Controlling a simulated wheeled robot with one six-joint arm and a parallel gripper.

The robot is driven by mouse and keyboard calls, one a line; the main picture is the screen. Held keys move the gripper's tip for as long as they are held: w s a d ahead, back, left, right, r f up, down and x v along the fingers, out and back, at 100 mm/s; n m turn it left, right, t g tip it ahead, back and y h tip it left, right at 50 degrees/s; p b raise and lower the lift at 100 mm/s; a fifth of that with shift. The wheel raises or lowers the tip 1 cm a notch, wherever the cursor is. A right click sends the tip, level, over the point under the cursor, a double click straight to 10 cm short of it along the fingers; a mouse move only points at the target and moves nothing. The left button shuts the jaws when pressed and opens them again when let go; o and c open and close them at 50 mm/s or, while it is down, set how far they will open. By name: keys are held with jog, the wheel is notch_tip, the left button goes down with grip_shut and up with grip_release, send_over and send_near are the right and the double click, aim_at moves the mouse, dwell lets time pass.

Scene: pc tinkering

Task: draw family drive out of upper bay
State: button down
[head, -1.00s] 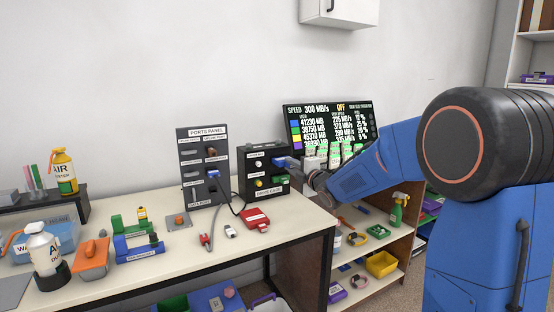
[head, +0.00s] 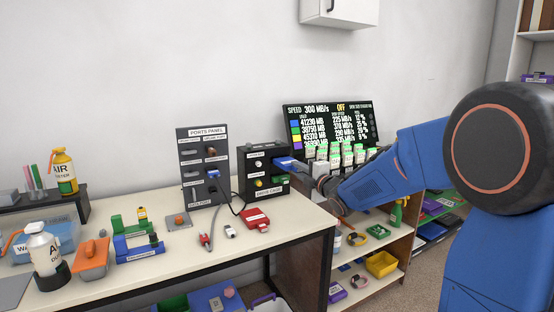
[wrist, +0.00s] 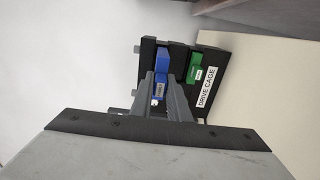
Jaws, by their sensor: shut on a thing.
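The drive cage (head: 250,178) is a black box with two bays on the bench, and it shows in the wrist view (wrist: 213,84). A blue drive (head: 285,162) sticks out of its upper bay toward the right. The blue drive also shows in the wrist view (wrist: 162,62), with its far end at the cage; how deep it sits inside is hidden. My gripper (head: 308,168) is shut on the outer end of the blue drive, and its fingers show in the wrist view (wrist: 160,88). A green drive (wrist: 194,68) sits in the lower bay beside it.
The ports panel (head: 203,168) stands left of the cage, with cables hanging down. A red drive (head: 256,219) and a small white plug lie in front. A monitor (head: 330,125) and a row of green-topped items stand behind my gripper.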

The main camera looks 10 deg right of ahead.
jog(key=shift+v, duration=1.15)
jog(key=shift+s+d, duration=0.1)
jog(key=s+d+r, duration=0.1)
jog(key=s+r, duration=0.2)
jog(key=s, duration=0.2)
jog(key=shift+s+d, duration=0.3)
jog(key=shift+d, duration=0.1)
